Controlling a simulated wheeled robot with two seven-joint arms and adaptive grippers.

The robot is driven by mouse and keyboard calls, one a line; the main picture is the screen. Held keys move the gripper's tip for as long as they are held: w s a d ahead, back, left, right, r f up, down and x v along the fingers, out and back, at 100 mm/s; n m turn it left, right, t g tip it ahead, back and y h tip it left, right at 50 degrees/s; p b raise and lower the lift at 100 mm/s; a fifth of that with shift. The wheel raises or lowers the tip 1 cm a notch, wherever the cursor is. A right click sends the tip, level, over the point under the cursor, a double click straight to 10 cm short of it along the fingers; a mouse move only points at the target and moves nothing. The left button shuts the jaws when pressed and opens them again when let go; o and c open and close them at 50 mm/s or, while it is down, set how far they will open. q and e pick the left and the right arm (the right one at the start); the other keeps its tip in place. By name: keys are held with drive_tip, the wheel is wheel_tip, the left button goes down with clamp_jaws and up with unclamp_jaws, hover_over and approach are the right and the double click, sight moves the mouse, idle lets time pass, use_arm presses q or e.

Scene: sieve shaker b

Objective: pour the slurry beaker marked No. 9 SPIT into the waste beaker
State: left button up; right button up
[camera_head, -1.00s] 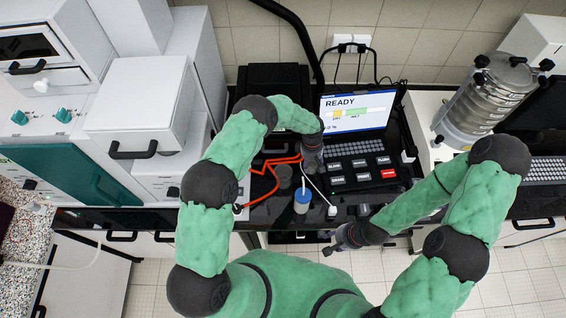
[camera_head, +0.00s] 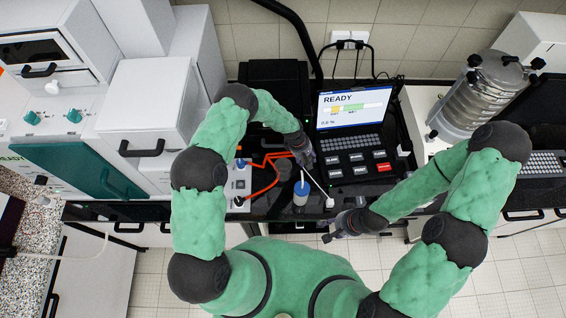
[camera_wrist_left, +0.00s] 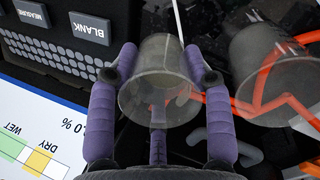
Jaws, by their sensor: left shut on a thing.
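My left gripper (camera_wrist_left: 160,85) has its purple fingers shut on a clear, greyish beaker (camera_wrist_left: 158,105) in the left wrist view. I see no label on it, so I cannot tell its number, and its contents are unclear. A second clear beaker (camera_wrist_left: 270,75) stands to its right, apart from it, with orange tubing showing through and around it. In the head view my left gripper (camera_head: 305,158) is left of the keypad, and it hides the held beaker. My right gripper (camera_head: 328,237) is low at the bench's front edge, away from the beakers; its fingers are too small to read.
A laptop-like unit (camera_head: 354,105) reading READY and its keypad (camera_head: 362,166) lie right of my left gripper. A blue-capped bottle (camera_head: 300,192) stands near the front edge. Orange tubing (camera_head: 262,182) and a white cable lie close by. The sieve stack (camera_head: 480,95) stands at right.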

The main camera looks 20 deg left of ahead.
use_arm(q)
drive_tip(key=shift+s+a+r+t+h, duration=0.3)
drive_tip(key=shift+a+r+h, duration=0.1)
drive_tip(key=shift+r, duration=0.15)
drive_tip(key=b, duration=0.5)
drive_tip(key=a+t+h+b, duration=0.1)
drive_tip(key=b, duration=0.4)
drive_tip(key=shift+s+f+b, duration=0.2)
drive_tip(key=shift+f+b, duration=0.05)
drive_tip(key=shift+b, duration=0.1)
drive_tip(key=shift+s+a+r+t+h+b, duration=0.25)
drive_tip(key=shift+r+t+h+b, duration=0.7)
drive_tip(key=shift+b, duration=2.95)
drive_tip(key=shift+s+a+r+t+h+b, duration=0.35)
drive_tip(key=shift+h+b, duration=0.95)
drive_tip(key=shift+b, duration=2.65)
drive_tip(key=shift+s+a+r+t+h+b, duration=0.1)
drive_tip(key=shift+a+r+t+h+b, duration=0.55)
drive_tip(key=shift+b, duration=3.25)
drive_tip(key=shift+d+r+t+h+b, duration=0.1)
drive_tip(key=shift+d+t+h+b, duration=0.2)
drive_tip(key=shift+h+b, duration=0.55)
